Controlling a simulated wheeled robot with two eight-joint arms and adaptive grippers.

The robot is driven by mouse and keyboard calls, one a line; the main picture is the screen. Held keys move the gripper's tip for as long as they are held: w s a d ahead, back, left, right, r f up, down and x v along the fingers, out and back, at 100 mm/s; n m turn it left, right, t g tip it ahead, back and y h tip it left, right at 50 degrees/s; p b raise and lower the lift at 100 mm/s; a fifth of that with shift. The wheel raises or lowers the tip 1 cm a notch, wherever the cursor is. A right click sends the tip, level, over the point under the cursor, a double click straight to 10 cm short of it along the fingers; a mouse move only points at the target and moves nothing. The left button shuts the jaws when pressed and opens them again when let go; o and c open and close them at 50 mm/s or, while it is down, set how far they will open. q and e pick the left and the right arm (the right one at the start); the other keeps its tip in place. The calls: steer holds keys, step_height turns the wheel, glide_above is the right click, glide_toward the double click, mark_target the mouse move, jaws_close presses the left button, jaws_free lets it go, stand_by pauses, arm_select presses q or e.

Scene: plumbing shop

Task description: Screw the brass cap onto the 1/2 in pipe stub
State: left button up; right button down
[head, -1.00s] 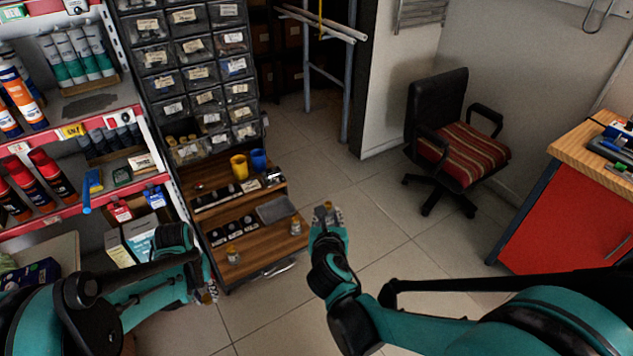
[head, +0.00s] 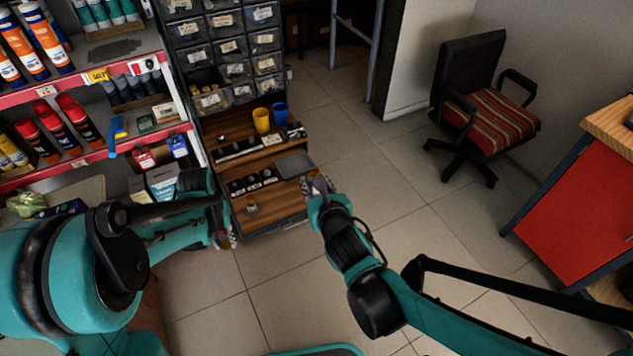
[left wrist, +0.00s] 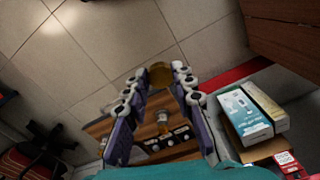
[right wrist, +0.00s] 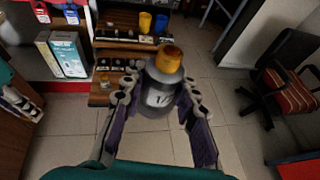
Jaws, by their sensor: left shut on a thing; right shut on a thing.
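My left gripper (left wrist: 158,82) is shut on the round brass cap (left wrist: 160,74), held between its fingertips. In the head view the left gripper (head: 223,238) is low, in front of the wooden shelf's left end. My right gripper (right wrist: 160,92) is shut around a grey pipe stub (right wrist: 160,97) marked "1/2", with a brass-coloured top end (right wrist: 169,59). The stub looks roughly upright, tilted slightly. In the head view the right gripper (head: 316,186) is at the shelf's right end. The cap and the stub are apart.
A wooden stepped shelf (head: 280,208) under the drawer cabinet holds a small fitting (head: 252,206), a yellow cup (head: 262,120) and a blue cup (head: 280,113). Stocked shelves (head: 95,160) stand at left. An office chair (head: 485,112) and red bench (head: 570,205) are at right. The floor between is clear.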

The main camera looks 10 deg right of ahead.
arm_select(q)
steer(key=w+d+r+m, duration=0.2)
steer(key=w+d+r, duration=0.3)
steer(key=d+r, duration=0.1)
step_height(320, 180, up, 25)
steer(key=m, duration=0.8)
glide_above(315, 172)
steer(key=shift+r, duration=0.1)
steer(key=shift+w, duration=0.1)
steer(key=shift+f, duration=2.1)
steer(key=shift+f, duration=0.85)
steer(key=shift+f, duration=0.55)
